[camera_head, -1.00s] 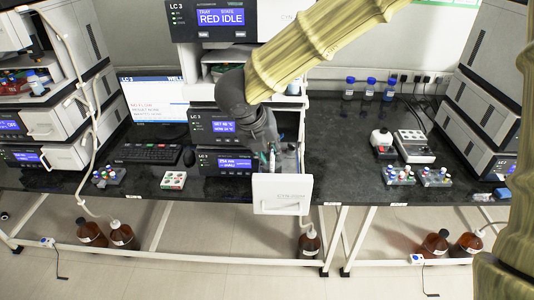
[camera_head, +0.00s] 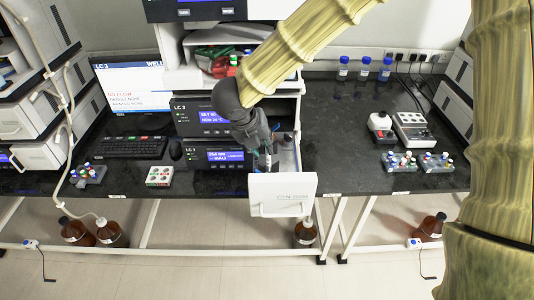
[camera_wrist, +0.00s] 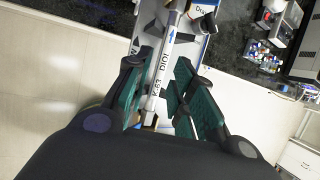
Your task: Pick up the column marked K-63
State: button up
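The column marked K-63 (camera_wrist: 160,78) is a slim white tube with its label along its side. In the wrist view it lies lengthwise between the green-padded fingers of my gripper (camera_wrist: 162,85). The fingers stand apart on either side of it, and I cannot tell whether a pad touches it. In the head view my gripper (camera_head: 266,158) points down into an open white drawer (camera_head: 283,195); the column cannot be made out there.
The drawer sticks out past the front edge of the black bench (camera_head: 350,150). Vial racks (camera_head: 403,162) stand to the right, and a vial rack (camera_head: 88,174) and keyboard (camera_head: 135,147) to the left. Brown bottles (camera_head: 306,233) stand below.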

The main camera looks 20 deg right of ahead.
aim_at(267, 154)
jog(key=shift+s+d+f+p, duration=0.2)
jog(key=shift+d+f+p, duration=0.1)
jog(key=shift+d+f, duration=0.25)
jog(key=shift+a+x, duration=0.15)
jog(key=shift+x, duration=0.65)
jog(key=shift+a+x, duration=0.1)
jog(key=shift+x, duration=0.75)
jog(key=shift+s+r, duration=0.1)
grip_shut()
